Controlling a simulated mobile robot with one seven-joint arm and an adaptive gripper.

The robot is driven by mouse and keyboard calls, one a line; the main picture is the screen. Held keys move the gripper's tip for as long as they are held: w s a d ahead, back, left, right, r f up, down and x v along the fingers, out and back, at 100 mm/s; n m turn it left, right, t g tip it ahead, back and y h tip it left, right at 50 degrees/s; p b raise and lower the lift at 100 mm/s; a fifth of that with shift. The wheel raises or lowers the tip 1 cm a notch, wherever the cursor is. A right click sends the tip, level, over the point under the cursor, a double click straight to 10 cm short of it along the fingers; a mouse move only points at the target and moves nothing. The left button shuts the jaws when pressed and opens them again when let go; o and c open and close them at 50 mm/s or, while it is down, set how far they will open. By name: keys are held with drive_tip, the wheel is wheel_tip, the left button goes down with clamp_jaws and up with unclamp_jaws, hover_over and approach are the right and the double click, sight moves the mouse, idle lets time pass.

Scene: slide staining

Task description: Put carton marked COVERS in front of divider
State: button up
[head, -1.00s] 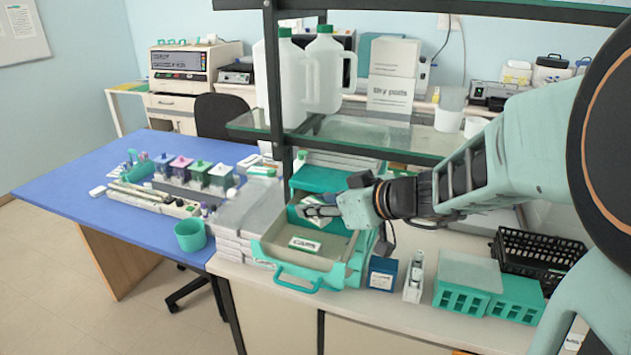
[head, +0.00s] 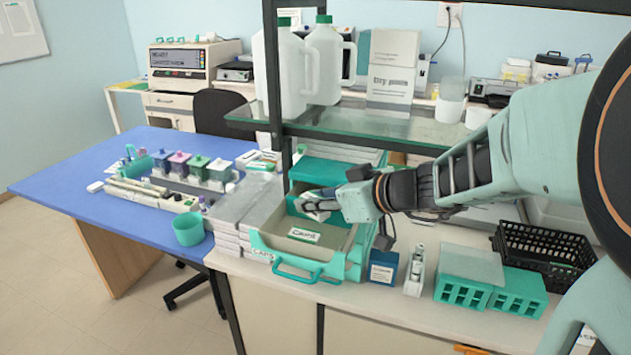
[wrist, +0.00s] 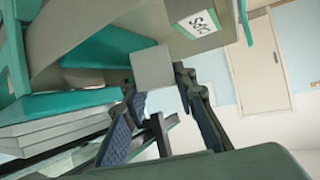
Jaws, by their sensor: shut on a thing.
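My gripper (head: 314,202) is shut on a small pale carton (wrist: 152,67), seen in the wrist view between the fingers. In the head view the carton (head: 317,214) shows partly under the fingers, above the rear part of an open teal drawer (head: 280,245). I cannot read any mark on the carton.
Grey stacked boxes (head: 238,210) stand close left of the drawer. A blue box (head: 383,268), a small white holder (head: 414,270) and teal racks (head: 490,285) stand to its right. A glass shelf (head: 360,130) with jugs (head: 324,70) hangs above and behind.

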drive_tip(key=o, duration=1)
drive_tip(key=shift+o, duration=0.2)
